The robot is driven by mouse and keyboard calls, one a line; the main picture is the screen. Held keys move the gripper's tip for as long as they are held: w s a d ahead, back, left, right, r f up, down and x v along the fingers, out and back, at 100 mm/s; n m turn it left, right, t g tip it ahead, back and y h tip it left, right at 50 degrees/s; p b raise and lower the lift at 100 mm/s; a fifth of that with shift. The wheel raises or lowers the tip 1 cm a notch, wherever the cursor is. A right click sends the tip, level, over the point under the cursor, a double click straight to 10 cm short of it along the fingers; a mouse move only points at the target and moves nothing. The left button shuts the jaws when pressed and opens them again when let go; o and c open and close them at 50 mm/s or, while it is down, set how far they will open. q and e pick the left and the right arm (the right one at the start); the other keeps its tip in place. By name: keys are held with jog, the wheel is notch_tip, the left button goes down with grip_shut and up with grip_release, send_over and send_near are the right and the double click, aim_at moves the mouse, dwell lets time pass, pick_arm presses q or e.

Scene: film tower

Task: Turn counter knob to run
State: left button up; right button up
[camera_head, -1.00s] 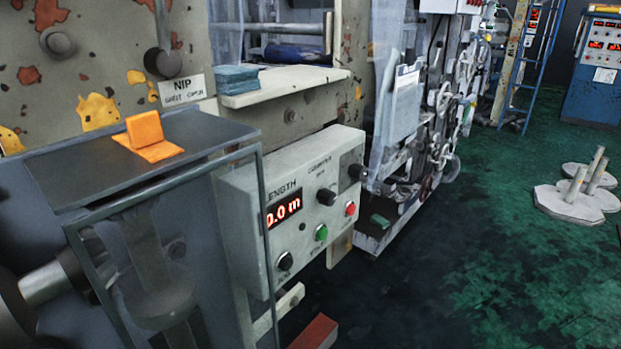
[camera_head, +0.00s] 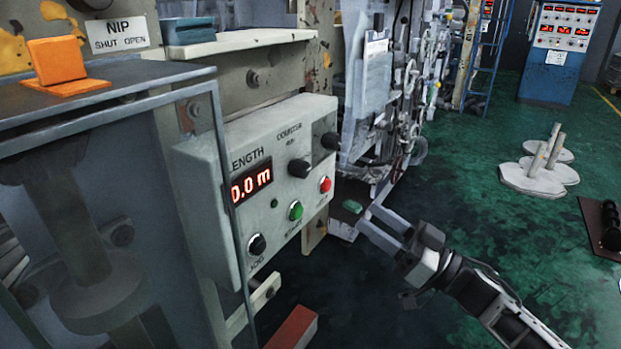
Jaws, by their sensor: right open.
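The counter box (camera_head: 225,180) is a pale panel on the machine's side, with a red display (camera_head: 251,184) that reads "0.0 m" beside the word LENGTH. The black counter knob (camera_head: 299,167) sits below the word COUNTER; I cannot tell its exact setting. Another black knob (camera_head: 328,142) is at the panel's upper right corner. A red button (camera_head: 325,185), a green button (camera_head: 296,210) and a lower black knob (camera_head: 257,244) are below. My right gripper (camera_head: 375,226) is open and empty, to the right of and below the panel, apart from it. My left gripper is not in view.
An orange block (camera_head: 57,62) stands on the grey guard (camera_head: 120,95) at left. A shelf (camera_head: 230,44) juts out above the panel. Heavy pale round weights (camera_head: 535,178) stand on the green floor at right. The floor between is free.

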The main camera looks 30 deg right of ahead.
aim_at(307, 173)
jog(key=p+x, duration=0.1)
jog(key=x, duration=1.3)
jog(key=shift+w+r+p, duration=0.1)
jog(key=shift+w+p, duration=0.05)
jog(key=shift+p, duration=0.15)
jog(key=c, duration=1)
